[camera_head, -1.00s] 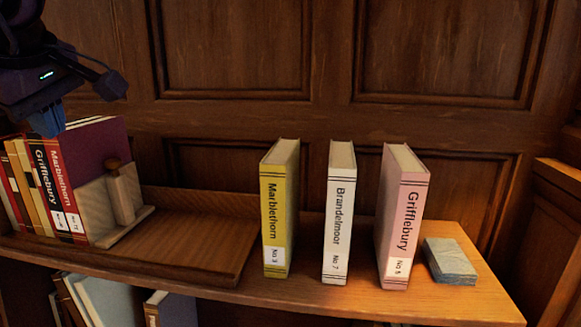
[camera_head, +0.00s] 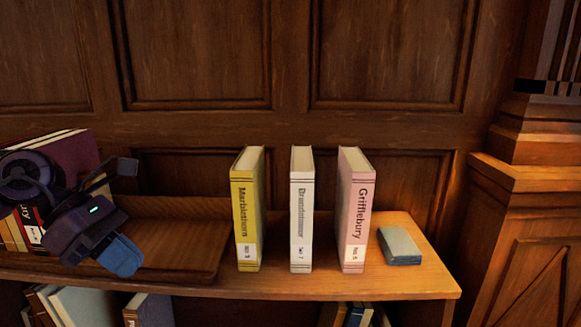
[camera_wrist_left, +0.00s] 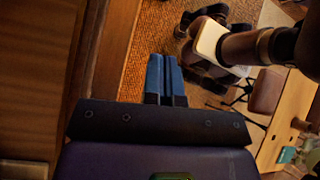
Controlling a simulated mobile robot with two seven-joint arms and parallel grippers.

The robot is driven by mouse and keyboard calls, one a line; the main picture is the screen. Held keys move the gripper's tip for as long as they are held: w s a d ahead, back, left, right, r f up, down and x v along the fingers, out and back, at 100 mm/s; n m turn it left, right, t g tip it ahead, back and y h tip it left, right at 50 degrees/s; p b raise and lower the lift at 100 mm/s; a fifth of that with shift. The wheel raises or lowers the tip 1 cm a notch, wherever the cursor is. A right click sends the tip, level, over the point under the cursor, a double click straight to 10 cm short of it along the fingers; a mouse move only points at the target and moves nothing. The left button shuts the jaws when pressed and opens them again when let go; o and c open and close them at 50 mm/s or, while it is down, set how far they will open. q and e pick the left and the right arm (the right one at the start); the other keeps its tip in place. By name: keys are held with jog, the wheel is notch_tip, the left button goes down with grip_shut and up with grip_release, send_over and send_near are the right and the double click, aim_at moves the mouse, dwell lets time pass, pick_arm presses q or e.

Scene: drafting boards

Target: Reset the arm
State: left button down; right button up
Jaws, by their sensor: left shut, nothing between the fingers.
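My left gripper (camera_head: 124,258) is in front of the left part of the shelf in the head view, with its blue fingers pointing down and to the right. It is shut and empty; the closed blue fingers (camera_wrist_left: 166,78) also show in the left wrist view, over an orange-brown floor. My arm hides most of the row of books at the far left. My right gripper is not in view.
A yellow book (camera_head: 248,208), a white book (camera_head: 301,210) and a pink book (camera_head: 354,210) stand upright and apart on the shelf (camera_head: 320,285). A small grey-blue block (camera_head: 399,246) lies right of them. A wooden pillar (camera_head: 535,180) stands at the right.

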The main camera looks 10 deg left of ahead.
pick_arm(q)
jog(key=d+f+n+t+h+p, duration=0.2)
jog(key=d+f+n+t+h, duration=0.25)
jog(key=n+h, duration=0.5)
jog(key=s+a+f+n+t+y+p, duration=0.1)
jog(key=s+a+f+n+t+y, duration=0.15)
jog(key=f+n+t+y, duration=0.6)
jog(key=s+a+f+n+g+y+p, duration=0.1)
jog(key=s+a+f+n+y, duration=0.3)
jog(key=n, duration=0.9)
jog(key=s+f+n+t+y+p, duration=0.1)
jog(key=f+n+t+y, duration=0.25)
jog(key=f+n, duration=0.55)
jog(key=s+d+f+n+g+y+p, duration=0.1)
jog(key=s+d+f+n+g+y, duration=0.1)
jog(key=s+f+n+g, duration=0.3)
jog(key=s+d+f+n, duration=0.1)
jog(key=s+f+n, duration=0.2)
jog(key=s, duration=0.3)
jog(key=shift+f+n, duration=0.4)
jog(key=shift+n, duration=0.2)
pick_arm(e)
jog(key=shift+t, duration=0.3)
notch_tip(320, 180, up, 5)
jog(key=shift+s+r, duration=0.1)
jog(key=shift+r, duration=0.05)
